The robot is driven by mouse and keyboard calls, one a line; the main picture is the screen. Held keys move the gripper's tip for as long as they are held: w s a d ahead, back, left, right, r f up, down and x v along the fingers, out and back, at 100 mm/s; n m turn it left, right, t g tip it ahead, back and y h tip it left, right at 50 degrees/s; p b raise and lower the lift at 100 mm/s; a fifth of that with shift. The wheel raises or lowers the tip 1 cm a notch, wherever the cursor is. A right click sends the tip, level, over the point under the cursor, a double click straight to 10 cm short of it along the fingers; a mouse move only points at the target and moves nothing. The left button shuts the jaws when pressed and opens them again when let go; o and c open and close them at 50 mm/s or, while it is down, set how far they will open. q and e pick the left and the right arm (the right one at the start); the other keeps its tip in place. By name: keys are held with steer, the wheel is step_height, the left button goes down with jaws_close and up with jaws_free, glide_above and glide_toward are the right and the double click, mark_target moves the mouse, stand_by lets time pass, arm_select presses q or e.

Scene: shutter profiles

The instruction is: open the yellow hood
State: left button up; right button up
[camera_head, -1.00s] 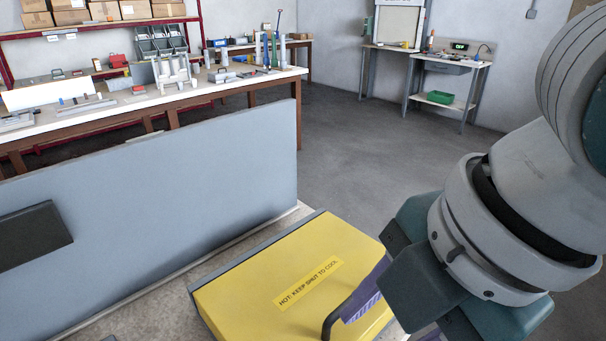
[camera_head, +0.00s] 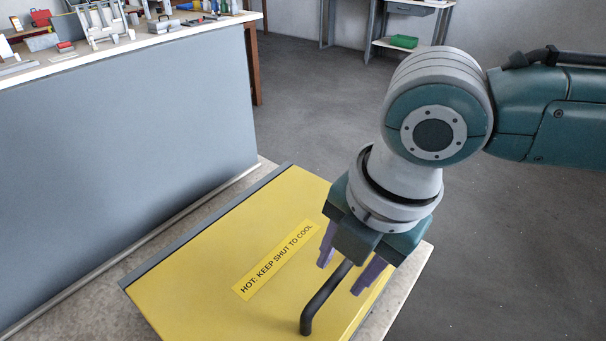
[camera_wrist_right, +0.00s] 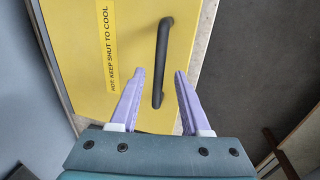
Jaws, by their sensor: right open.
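The yellow hood (camera_head: 215,265) lies shut on a stone-coloured bench, with a label reading "HOT: KEEP SHUT TO COOL". Its dark bar handle (camera_head: 322,300) stands near the hood's right edge; it also shows in the right wrist view (camera_wrist_right: 162,60). My right gripper (camera_head: 343,277) is open, its purple fingers pointing down over the handle's far end. In the right wrist view the open fingers (camera_wrist_right: 158,80) are on either side of the handle's lower end in the picture. I cannot tell whether they touch it. My left gripper is not in view.
A grey upright panel (camera_head: 130,150) stands behind the hood at the left. A workbench (camera_head: 190,38) with tools and parts is beyond it. A green bin (camera_head: 404,41) is on a far table's shelf. Open floor (camera_head: 500,260) lies to the right.

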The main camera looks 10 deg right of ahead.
steer(key=shift+f, duration=0.2)
steer(key=shift+w, duration=0.1)
steer(key=shift+c, duration=0.4)
jaws_close()
stand_by(0.8)
